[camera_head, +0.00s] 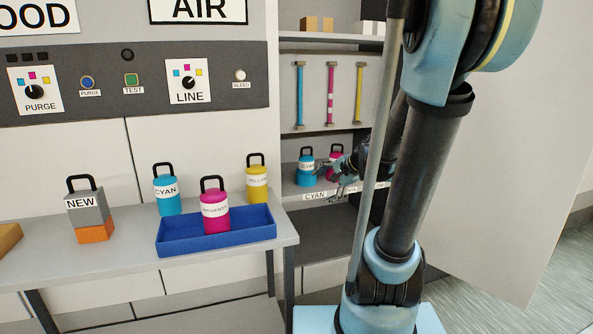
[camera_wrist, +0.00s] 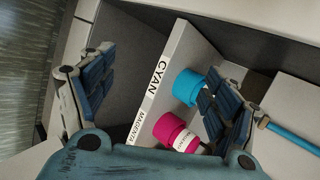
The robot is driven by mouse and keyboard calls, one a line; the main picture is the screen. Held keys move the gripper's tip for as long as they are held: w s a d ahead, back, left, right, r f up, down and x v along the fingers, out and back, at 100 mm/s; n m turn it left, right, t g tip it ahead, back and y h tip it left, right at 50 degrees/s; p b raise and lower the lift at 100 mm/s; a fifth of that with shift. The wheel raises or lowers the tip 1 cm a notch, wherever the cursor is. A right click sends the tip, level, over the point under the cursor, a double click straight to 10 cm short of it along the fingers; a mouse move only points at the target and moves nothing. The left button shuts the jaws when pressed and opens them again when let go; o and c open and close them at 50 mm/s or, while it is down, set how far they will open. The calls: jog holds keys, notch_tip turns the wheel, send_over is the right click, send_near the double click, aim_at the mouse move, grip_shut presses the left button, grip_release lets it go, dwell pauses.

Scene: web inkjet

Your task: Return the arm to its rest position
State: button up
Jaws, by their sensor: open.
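My arm (camera_head: 424,180) rises at the right of the head view and reaches down toward the cabinet shelf. My gripper (camera_head: 343,185) is open at the front of this shelf, close to the magenta canister (camera_head: 335,160). In the wrist view my gripper (camera_wrist: 155,95) has its fingers spread wide, with nothing held between them. The cyan canister (camera_wrist: 187,84) and the magenta canister (camera_wrist: 168,127) show between and beyond the fingers, near the right finger. The right finger partly hides the cyan one. I cannot tell whether a finger touches either.
The shelf edge (camera_head: 300,196) carries colour labels. Tubes (camera_head: 299,95) hang above it, and an open door panel (camera_head: 500,170) stands right of my arm. On the table (camera_head: 125,245) are a blue tray (camera_head: 260,230), several canisters and a grey NEW block (camera_head: 88,208).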

jog(key=s+d+f+n+g+h, duration=0.1)
jog(key=s+d+f+n+h, duration=0.1)
jog(key=s, duration=0.6)
jog(key=s+d+f+n+g+h, duration=0.2)
jog(key=s+d+f+n, duration=0.1)
jog(key=s, duration=0.5)
jog(key=s+d+f+n+g+h, duration=0.1)
jog(key=s+d+f+n+h, duration=0.1)
jog(key=s+n, duration=0.4)
jog(key=shift+s+d+f+g, duration=0.2)
jog(key=shift+s+d+g, duration=0.2)
jog(key=shift+s+d, duration=0.5)
jog(key=shift+c, duration=0.6)
